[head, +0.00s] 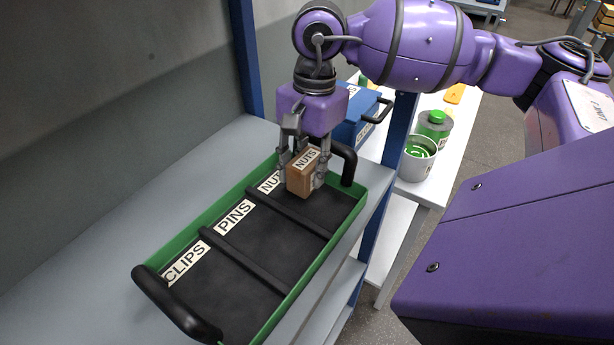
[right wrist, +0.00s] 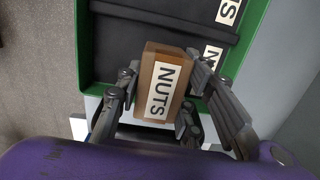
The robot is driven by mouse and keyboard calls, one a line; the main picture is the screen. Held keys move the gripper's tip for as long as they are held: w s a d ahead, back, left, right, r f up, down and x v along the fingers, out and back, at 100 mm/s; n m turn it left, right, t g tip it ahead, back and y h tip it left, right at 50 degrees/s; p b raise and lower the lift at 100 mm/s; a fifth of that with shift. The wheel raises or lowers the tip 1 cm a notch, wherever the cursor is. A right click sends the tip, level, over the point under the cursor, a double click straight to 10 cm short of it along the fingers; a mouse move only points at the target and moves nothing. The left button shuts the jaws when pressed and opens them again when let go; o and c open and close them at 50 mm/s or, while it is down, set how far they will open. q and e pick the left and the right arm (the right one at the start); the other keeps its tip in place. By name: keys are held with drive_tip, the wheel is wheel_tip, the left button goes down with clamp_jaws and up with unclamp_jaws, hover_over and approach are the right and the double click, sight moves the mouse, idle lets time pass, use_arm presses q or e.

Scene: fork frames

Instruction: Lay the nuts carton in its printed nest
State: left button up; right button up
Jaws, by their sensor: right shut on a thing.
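The nuts carton (head: 300,181) is a small brown box with a white NUTS label on top. My right gripper (head: 304,172) is shut on it, with fingers on both sides; the carton also shows in the right wrist view (right wrist: 163,88) between the fingers (right wrist: 160,95). The green tray (head: 207,216) has a black floor split by dark bars into sections labelled CLIPS, PINS and NUTS. The carton is over the far section, beside its NUTS label (head: 270,182), which it partly hides. I cannot tell whether it touches the floor. My left gripper is not in view.
The tray sits on a grey shelf (head: 120,215) with blue posts (head: 384,170); its black handles (head: 176,306) rise at both ends. A blue box (head: 349,112), a grey can (head: 417,160) and a green-capped container (head: 435,126) stand to the right. The CLIPS and PINS sections are empty.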

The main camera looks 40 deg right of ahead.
sight(311, 156)
drive_tip(key=shift+w+f, duration=0.1)
drive_tip(key=shift+f, duration=1.75)
drive_tip(key=o, duration=1.3)
drive_tip(key=r, duration=0.8)
drive_tip(key=d+r, duration=0.1)
drive_tip(key=r, duration=0.3)
drive_tip(key=shift+d+r+b, duration=0.1)
drive_tip(key=shift+r+b, duration=0.15)
drive_tip(key=shift+b, duration=0.1)
